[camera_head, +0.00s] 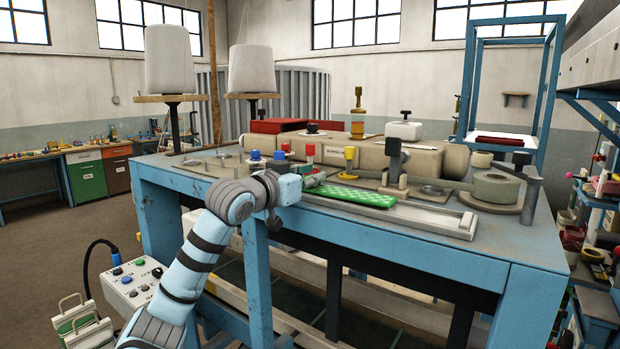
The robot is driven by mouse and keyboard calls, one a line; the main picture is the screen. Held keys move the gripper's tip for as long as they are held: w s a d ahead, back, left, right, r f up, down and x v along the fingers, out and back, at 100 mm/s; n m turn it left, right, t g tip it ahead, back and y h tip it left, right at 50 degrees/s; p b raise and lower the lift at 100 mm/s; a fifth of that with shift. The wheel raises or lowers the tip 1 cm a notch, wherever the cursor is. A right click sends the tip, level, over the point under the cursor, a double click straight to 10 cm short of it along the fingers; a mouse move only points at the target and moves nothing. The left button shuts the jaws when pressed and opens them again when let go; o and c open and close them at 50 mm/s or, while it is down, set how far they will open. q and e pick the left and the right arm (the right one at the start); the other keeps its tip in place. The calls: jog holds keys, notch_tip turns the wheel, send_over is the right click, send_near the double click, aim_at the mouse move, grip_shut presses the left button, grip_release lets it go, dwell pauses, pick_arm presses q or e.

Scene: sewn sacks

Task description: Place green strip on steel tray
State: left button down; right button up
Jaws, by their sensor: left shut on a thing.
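The green strip (352,195) is a flat, bright green piece with small pale marks along it. My left gripper (312,180) is shut on its left end, and the strip reaches out to the right. The steel tray (440,219) is a long, shallow, pale metal tray along the front edge of the bench. The strip is over or just behind the tray's left part, and I cannot tell whether they touch. The strip and my gripper hide some of the tray's left part. My right gripper is not in view.
The blue-framed bench (400,265) carries a beige machine body (400,157) behind the strip. Knobbed posts, one red-topped (310,150) and one yellow-topped (349,154), stand close behind. A round grey part (493,187) sits right of the tray. Two white spools (169,60) stand at back left.

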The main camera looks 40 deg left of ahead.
pick_arm(q)
jog(key=shift+w+f, duration=0.15)
jog(key=shift+f, duration=0.3)
jog(key=c, duration=1.7)
grip_release()
jog(key=shift+o, duration=1.4)
jog(key=shift+d, duration=0.4)
jog(key=shift+a, duration=0.15)
jog(key=shift+r, duration=0.1)
